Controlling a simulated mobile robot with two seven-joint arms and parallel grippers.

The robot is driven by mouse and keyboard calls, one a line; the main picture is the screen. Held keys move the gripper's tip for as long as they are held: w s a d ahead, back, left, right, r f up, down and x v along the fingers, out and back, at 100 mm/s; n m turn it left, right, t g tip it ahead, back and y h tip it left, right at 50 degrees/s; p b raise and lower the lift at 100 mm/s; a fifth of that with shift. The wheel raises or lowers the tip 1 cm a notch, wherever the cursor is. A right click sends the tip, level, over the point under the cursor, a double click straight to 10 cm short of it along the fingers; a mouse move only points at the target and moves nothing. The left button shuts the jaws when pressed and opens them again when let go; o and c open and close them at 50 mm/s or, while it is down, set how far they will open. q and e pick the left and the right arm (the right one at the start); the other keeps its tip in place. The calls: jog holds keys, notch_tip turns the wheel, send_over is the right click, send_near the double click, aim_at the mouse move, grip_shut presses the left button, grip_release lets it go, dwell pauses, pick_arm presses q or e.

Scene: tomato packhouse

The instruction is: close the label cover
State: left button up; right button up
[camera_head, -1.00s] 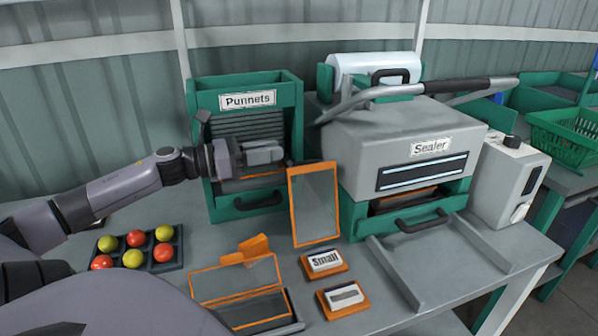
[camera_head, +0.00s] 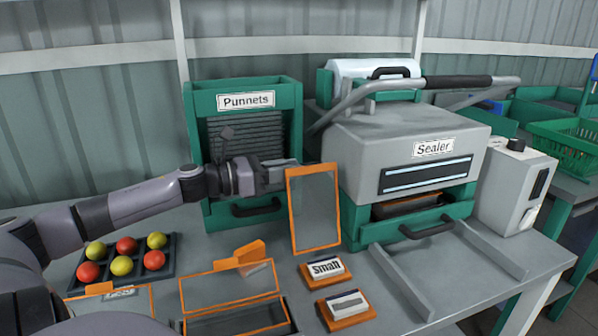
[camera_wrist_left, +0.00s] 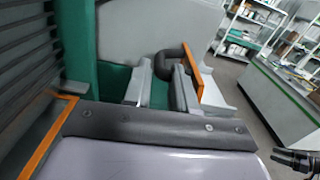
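An orange-framed clear panel (camera_head: 314,208), most likely the label cover, stands nearly upright in front of the sealer's left side. My left gripper (camera_head: 284,174) is at its upper left edge, with the fingertips partly behind the frame. In the left wrist view the two fingers (camera_wrist_left: 163,90) are apart with a gap between them, and an orange frame edge (camera_wrist_left: 194,72) is just right of the right finger; I cannot tell if they touch. Two orange-based blocks, one marked "Small" (camera_head: 325,268) and one with unclear marking (camera_head: 347,305), lie below the panel. My right gripper is not clearly visible.
The Punnets dispenser (camera_head: 203,103) stands behind my left gripper, and the sealer (camera_head: 360,150) with its long raised bar is to the right. Other orange-framed clear lids (camera_head: 230,287) are at the front. A dark tray (camera_head: 171,262) holds several tomatoes at left.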

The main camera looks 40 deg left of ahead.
pick_arm(q)
jog(key=shift+x, duration=1.25)
grip_shut()
